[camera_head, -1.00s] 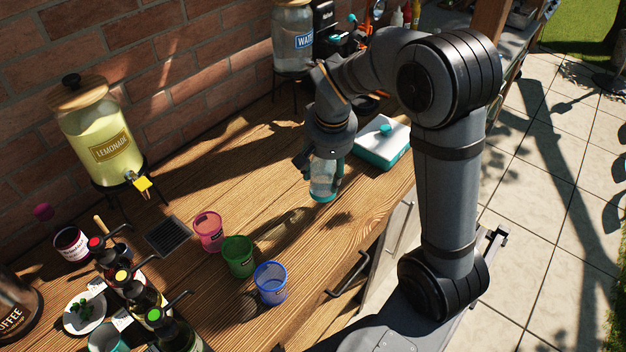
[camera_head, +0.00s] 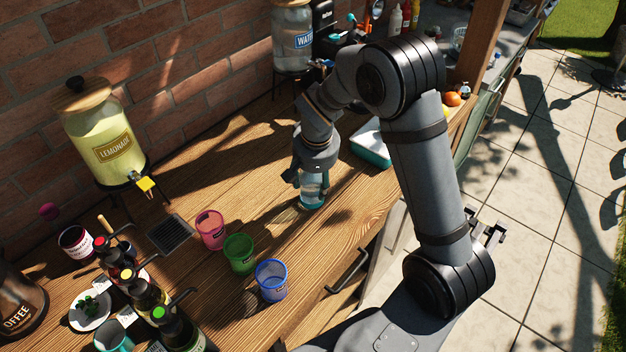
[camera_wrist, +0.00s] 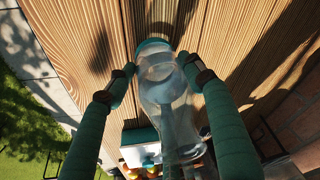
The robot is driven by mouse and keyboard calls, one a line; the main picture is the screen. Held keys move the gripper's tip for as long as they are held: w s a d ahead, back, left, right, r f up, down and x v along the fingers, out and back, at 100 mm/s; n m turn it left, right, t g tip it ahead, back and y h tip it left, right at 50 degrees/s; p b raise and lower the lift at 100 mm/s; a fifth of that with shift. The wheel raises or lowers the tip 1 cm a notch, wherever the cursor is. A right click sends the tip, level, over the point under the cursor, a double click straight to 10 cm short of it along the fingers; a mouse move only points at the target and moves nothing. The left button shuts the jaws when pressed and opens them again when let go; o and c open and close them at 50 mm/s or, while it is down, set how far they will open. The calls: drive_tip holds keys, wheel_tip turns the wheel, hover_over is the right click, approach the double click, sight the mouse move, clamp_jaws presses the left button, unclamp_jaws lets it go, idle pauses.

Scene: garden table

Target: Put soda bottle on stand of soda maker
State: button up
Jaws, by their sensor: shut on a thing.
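The soda bottle (camera_head: 312,188) is clear with a teal end. My gripper (camera_head: 309,179) is shut on it, holding it close to upright over the middle of the wooden table. I cannot tell whether its lower end touches the wood. In the wrist view the bottle (camera_wrist: 164,88) lies between my two green fingers, its teal end pointing toward the table. A black appliance (camera_head: 325,20), perhaps the soda maker, stands at the back beside the water dispenser. It is partly cut off, and its stand cannot be made out.
The water dispenser (camera_head: 293,40) stands at the back and the lemonade dispenser (camera_head: 105,140) at the left. Pink (camera_head: 210,230), green (camera_head: 239,254) and blue (camera_head: 271,281) cups stand in front of my gripper. A white-and-teal box (camera_head: 369,148) lies to its right. Bare wood lies behind the cups.

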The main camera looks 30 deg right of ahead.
sight(315, 184)
drive_tip(key=shift+f, duration=0.1)
drive_tip(key=o, duration=1.7)
drive_tip(key=shift+o, duration=0.3)
drive_tip(key=b+v, duration=0.1)
drive_tip(key=v, duration=1.1)
drive_tip(key=shift+s, duration=0.1)
